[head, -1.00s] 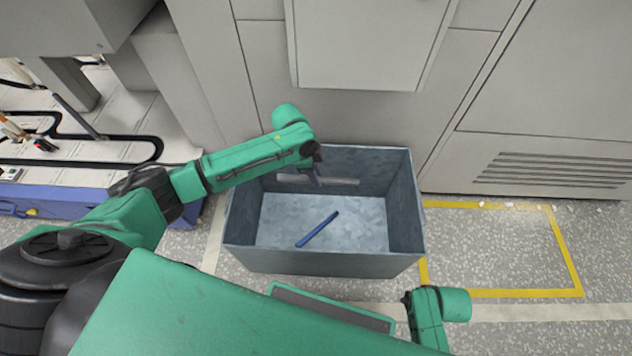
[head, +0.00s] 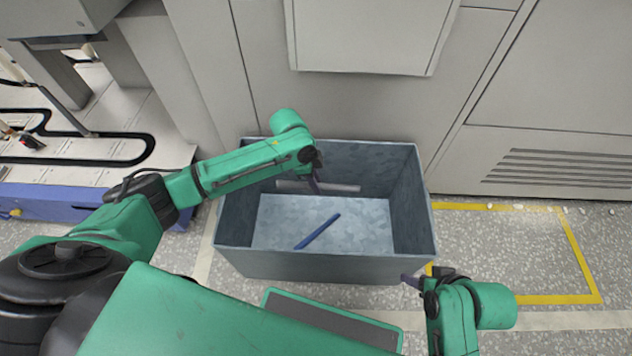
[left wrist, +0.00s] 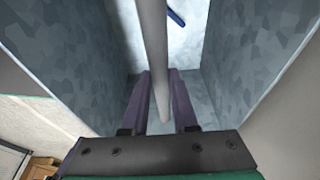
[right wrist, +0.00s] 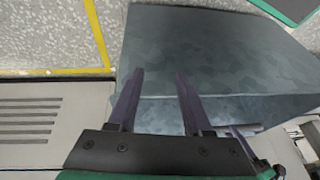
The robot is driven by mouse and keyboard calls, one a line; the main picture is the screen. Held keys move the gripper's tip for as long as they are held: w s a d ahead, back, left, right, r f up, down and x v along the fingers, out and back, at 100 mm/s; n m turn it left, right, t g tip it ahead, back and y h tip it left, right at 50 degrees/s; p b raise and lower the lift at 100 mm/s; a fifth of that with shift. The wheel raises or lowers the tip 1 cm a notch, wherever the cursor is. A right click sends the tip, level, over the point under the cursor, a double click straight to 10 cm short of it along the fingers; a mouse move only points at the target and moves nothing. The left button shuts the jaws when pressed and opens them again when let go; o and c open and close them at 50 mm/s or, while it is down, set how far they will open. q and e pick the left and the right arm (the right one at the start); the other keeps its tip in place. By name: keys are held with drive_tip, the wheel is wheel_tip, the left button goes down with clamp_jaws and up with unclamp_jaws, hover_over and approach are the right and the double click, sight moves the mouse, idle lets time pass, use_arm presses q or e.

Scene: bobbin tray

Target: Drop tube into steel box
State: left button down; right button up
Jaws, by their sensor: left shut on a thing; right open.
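The steel box (head: 325,265) is an open grey bin on the floor. My left gripper (head: 316,185) is inside its opening near the back wall, shut on a grey tube (head: 345,188) that lies sideways in the head view. In the left wrist view the grey tube (left wrist: 152,40) passes between the purple fingers of the left gripper (left wrist: 162,75), above the box floor. A blue tube (head: 318,231) lies on the box floor. My right gripper (head: 412,281) is open and empty outside the box's front right corner; its parted fingers (right wrist: 160,76) show in the right wrist view.
Grey machine cabinets (head: 380,105) stand behind the box. A blue-edged platform with a black track (head: 70,160) is at the left.

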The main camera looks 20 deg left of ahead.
use_arm(q)
drive_tip(key=c, duration=0.6)
unclamp_jaws()
